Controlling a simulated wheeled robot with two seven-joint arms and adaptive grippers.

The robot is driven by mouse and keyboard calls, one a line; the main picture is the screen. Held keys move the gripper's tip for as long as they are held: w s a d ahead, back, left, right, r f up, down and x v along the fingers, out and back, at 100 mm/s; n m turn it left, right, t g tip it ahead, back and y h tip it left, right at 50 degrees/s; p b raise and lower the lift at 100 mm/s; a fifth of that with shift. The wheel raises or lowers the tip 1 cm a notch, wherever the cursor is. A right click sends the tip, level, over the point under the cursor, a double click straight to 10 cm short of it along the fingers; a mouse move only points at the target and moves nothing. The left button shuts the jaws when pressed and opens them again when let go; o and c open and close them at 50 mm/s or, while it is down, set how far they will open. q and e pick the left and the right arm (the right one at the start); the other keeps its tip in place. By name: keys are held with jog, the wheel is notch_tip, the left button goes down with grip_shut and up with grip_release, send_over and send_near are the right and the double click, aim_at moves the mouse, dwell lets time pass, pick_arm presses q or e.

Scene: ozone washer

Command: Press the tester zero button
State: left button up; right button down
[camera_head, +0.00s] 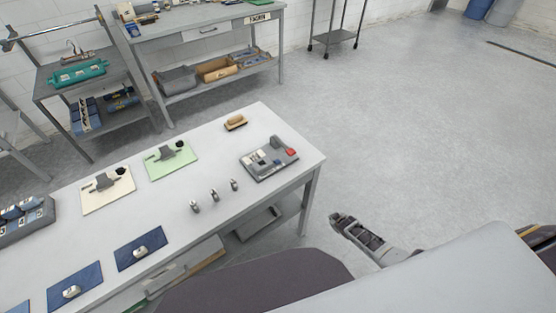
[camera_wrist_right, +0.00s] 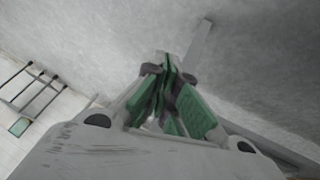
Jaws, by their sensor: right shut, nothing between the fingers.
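A grey device, which looks like the tester (camera_head: 262,170), lies near the right end of the white table. It has a red part (camera_head: 291,152) at its right side and small light and dark parts on top. I cannot make out which part is the zero button. My right gripper (camera_head: 336,216) is off the table's right end, below and to the right of the device, apart from it. In the right wrist view its green-padded fingers (camera_wrist_right: 170,68) are together with nothing between them. My left gripper is not in view.
The white table (camera_head: 225,150) also holds a wooden brush (camera_head: 235,123), green (camera_head: 178,165) and cream (camera_head: 100,198) boards, several small metal pieces and blue mats (camera_head: 139,256). Shelves stand behind. The floor right of the table is clear.

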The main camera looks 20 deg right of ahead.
jog(key=w+d+r+t+p, duration=0.1)
jog(key=w+d+r+t, duration=0.25)
jog(key=w+r, duration=1.45)
jog(key=w+a+r+t+y+p, duration=0.15)
jog(key=w+r, duration=0.35)
jog(key=r, duration=0.5)
jog(key=w+a+r, duration=0.2)
jog(key=w+r, duration=0.3)
jog(key=r, duration=0.4)
jog(key=a+r+y, duration=0.3)
jog(key=a+r, duration=0.6)
jog(key=r, duration=0.1)
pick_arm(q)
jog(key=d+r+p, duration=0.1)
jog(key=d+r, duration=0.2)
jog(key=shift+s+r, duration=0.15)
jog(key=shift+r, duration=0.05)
pick_arm(e)
jog(key=s+a+r+g+y, duration=0.1)
jog(key=s+a+g+y, duration=0.1)
jog(key=s+a, duration=0.4)
jog(key=s+a+r+m+g+y, duration=0.1)
jog(key=s+a+g, duration=0.3)
jog(key=a, duration=0.5)
jog(key=shift+s+a+r+y, duration=0.15)
jog(key=shift+s+r+y, duration=0.5)
jog(key=shift+s+y, duration=0.25)
